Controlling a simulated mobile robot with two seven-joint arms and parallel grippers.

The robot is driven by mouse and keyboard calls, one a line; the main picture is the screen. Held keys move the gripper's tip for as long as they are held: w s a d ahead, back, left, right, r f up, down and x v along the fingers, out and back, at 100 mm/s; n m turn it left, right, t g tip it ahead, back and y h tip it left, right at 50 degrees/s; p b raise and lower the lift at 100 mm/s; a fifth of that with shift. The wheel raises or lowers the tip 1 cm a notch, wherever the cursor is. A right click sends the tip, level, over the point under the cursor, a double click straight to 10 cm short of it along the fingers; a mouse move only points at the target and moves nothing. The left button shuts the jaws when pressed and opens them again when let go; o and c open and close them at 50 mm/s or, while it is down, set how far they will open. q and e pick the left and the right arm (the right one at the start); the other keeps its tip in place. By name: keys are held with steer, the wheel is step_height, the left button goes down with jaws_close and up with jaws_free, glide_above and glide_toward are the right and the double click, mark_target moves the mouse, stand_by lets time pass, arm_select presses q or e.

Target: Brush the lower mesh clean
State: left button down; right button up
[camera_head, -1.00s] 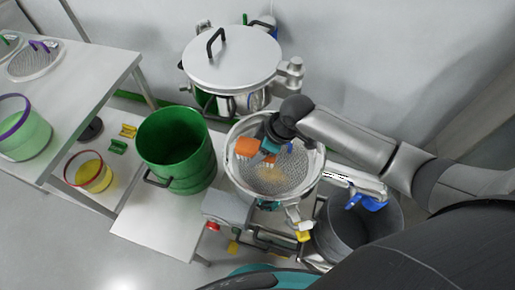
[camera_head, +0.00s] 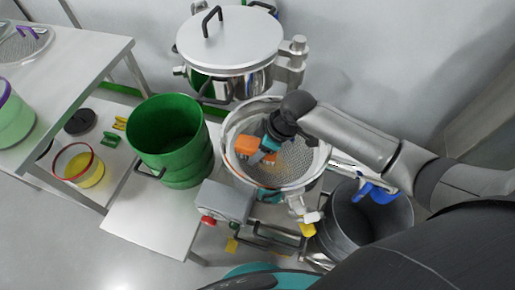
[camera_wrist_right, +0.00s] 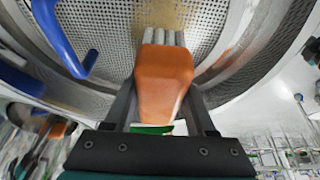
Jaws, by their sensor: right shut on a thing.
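The lower mesh (camera_head: 298,158) is a perforated metal disc inside a round steel housing (camera_head: 229,122). My right gripper (camera_head: 266,152) is inside the housing, over the mesh. It is shut on an orange brush (camera_head: 247,147), whose orange body (camera_wrist_right: 163,82) sits between the two dark fingers in the right wrist view. Pale bristles point at the mesh; I cannot tell whether they touch it. My arm and the brush hide part of the mesh. My left gripper is not in view.
A lidded steel vessel (camera_head: 230,45) stands behind the housing. A green bin (camera_head: 170,140) is at its left, a grey bin (camera_head: 355,230) with a blue tool (camera_head: 376,191) at its right. A shelf at left holds a yellow-filled tub (camera_head: 80,166).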

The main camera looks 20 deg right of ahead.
steer(key=shift+f+b, duration=0.55)
steer(key=shift+f, duration=0.45)
stand_by(0.4)
